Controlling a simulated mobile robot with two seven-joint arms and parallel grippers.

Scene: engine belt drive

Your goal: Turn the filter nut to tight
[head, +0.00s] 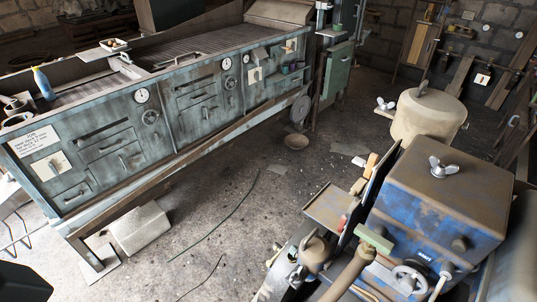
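A pale wing nut (440,168) sits on top of a worn blue box-shaped engine housing (430,205) at the right. A second, smaller whitish wing nut (385,104) shows at the left side of a tan canister (428,122) behind the housing. Which of the two is the filter nut I cannot tell, nor how tight either one is. No gripper fingers show in the head view, and nothing is touching either wing nut. A dark shape in the bottom left corner is cut off.
A handwheel (411,278) and a green-topped lever (374,240) stand at the housing's front. A long grey-green workbench (110,150) with drawers and dials fills the left. The floor between (225,215) is mostly clear apart from thin cables.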

